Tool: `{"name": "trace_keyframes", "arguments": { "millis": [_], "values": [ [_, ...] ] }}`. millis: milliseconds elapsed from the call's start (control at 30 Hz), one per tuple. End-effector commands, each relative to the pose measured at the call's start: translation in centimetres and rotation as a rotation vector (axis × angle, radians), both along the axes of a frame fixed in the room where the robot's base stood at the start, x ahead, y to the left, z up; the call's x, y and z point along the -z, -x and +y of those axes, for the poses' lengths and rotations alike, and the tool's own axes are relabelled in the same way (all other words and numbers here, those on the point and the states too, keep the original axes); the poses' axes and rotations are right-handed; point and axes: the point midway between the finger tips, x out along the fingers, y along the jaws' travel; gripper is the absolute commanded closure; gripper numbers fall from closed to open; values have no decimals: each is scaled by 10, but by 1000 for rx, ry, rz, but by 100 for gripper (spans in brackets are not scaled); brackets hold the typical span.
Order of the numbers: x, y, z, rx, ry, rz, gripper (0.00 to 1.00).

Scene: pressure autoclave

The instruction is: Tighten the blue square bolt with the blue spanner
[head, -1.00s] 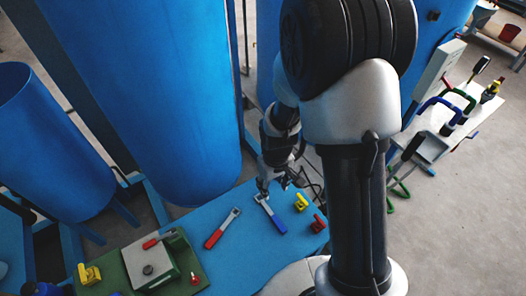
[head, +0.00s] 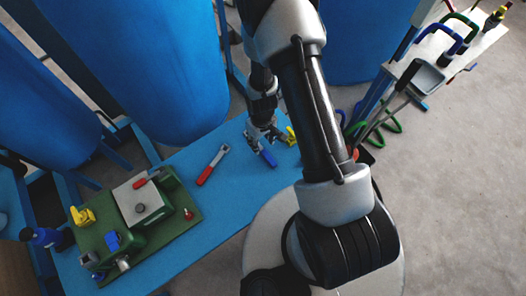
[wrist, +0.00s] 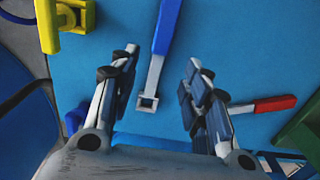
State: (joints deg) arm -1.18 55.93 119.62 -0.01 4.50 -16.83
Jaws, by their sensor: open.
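The blue spanner (head: 267,157) lies on the blue table; my gripper hides its metal end in the head view. In the wrist view the blue spanner (wrist: 166,28) shows its blue handle at the top and its square ring end pointing towards my gripper's base. My gripper (wrist: 162,58) is open, with one finger on each side of the spanner's shaft and gaps on both sides. In the head view my gripper (head: 260,136) is over the spanner's metal end. A small blue block (head: 112,241) is on the green fixture; I cannot tell whether it is the square bolt.
A red-handled spanner (head: 213,165) lies left of the blue one. The green fixture (head: 195,212) at the table's left end carries a grey box and a red lever. A yellow clamp-like part (wrist: 65,20) is near my gripper. Large blue tanks (head: 150,70) stand behind the table.

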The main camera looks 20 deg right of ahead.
Motion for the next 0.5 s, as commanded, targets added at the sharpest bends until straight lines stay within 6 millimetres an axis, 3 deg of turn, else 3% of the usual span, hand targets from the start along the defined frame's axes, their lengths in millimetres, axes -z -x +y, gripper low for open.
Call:
{"name": "trace_keyframes", "arguments": {
  "millis": [167,500],
  "values": [
    [10,1,-1,0,0,0,57],
    [55,5,-3,1,-1,-1,57]
  ]
}}
